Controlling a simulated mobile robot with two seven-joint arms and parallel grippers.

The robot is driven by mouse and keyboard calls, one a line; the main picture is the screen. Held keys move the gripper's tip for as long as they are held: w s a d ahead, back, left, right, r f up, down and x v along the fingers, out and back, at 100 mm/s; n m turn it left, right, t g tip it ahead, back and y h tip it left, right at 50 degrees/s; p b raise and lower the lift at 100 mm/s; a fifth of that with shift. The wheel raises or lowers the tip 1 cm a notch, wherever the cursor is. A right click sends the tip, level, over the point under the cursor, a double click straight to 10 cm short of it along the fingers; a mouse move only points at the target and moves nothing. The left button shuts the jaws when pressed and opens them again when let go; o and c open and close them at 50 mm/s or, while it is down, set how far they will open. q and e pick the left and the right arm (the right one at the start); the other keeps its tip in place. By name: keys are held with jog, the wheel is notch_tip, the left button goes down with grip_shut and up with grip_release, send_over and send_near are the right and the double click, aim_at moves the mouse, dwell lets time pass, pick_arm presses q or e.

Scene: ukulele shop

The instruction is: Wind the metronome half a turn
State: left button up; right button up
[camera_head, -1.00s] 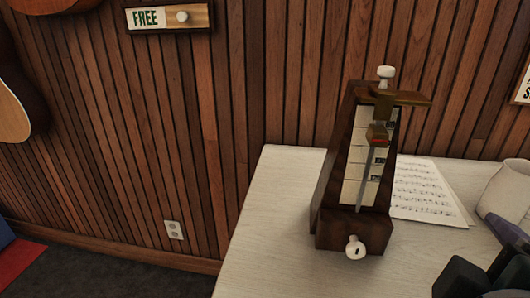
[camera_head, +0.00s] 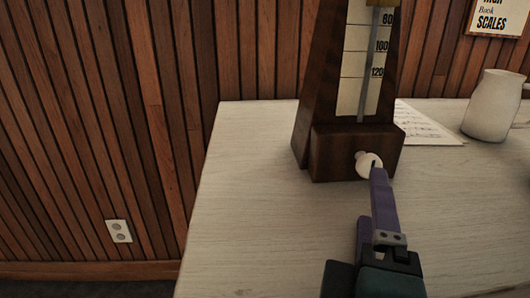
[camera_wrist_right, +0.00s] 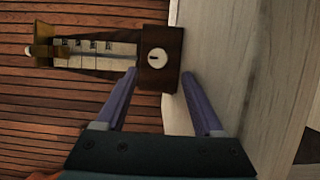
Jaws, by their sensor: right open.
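The metronome (camera_head: 345,130) is a dark wooden tapered case with a pale number scale and a grey pendulum rod. It stands upright on the white table, its top cut off in the head view. Its round white winding key (camera_head: 368,163) is on the front of the base. My right gripper (camera_head: 378,175) has purple fingers and points at the key from the front. In the right wrist view the metronome lies sideways, and the key (camera_wrist_right: 157,57) with its dark slot shows between the open fingertips of my right gripper (camera_wrist_right: 160,73). I cannot tell whether a finger touches the key. My left gripper is out of view.
The white table (camera_head: 255,225) is clear to the left of the metronome. Sheet music (camera_head: 425,127) lies behind it to the right, with a white jug (camera_head: 492,106) beyond. A slatted wooden wall (camera_head: 120,110) stands close behind.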

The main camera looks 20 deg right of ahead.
aim_at(369, 170)
jog(key=x, duration=0.7)
jog(key=shift+w+d+r, duration=0.15)
jog(key=shift+w+r, duration=0.05)
grip_shut()
